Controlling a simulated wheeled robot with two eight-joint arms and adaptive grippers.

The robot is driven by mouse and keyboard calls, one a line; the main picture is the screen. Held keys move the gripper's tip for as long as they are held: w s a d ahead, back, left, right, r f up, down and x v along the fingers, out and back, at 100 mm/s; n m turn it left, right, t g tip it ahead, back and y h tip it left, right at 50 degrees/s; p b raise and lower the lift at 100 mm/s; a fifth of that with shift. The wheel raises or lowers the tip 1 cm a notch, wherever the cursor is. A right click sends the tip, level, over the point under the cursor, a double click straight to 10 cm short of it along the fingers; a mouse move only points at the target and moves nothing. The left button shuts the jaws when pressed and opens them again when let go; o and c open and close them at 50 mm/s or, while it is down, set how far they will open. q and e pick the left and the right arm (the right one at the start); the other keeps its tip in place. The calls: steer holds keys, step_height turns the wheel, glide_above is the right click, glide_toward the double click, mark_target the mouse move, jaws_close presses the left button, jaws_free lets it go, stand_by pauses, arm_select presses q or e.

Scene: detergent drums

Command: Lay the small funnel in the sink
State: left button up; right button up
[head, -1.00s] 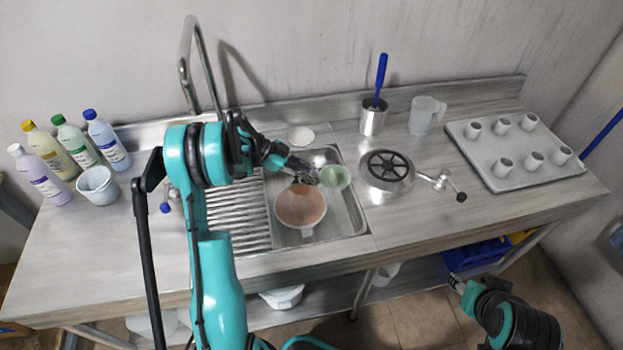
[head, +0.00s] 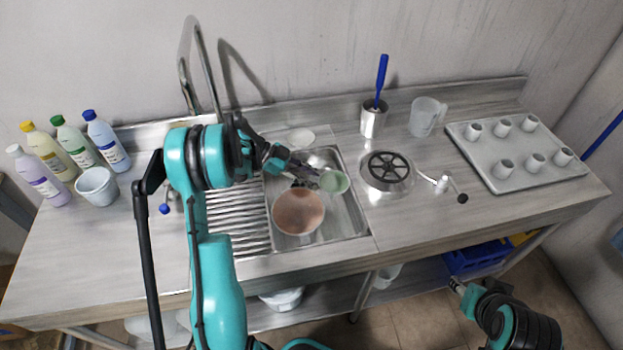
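The small funnel looks like a pale green, round, bowl-like piece (head: 335,182), seen at the right side of the sink (head: 352,214). My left gripper (head: 318,180) comes in from the left over the sink, its fingertips at the funnel's left rim. It appears shut on that rim; the finger contact is small and partly hidden. The funnel seems to be over the basin, but its height is hard to tell. A larger pinkish-brown round vessel (head: 298,212) lies in the basin below the gripper. My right gripper (head: 456,285) is low in front of the counter, apart from everything, its fingers too small to read.
A tall faucet (head: 184,68) stands behind the ribbed drainboard (head: 232,222). Right of the sink are a round black-grated fixture (head: 388,168), a metal cup (head: 372,120) with a blue-handled tool, a clear jug (head: 423,118) and a tray of cups (head: 512,180). Bottles stand far left.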

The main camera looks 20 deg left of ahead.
arm_select(q)
steer(key=s+a+r, duration=0.1)
steer(key=s+a, duration=0.2)
steer(key=a, duration=0.9)
steer(key=shift+a+r, duration=0.2)
steer(key=shift+a, duration=0.1)
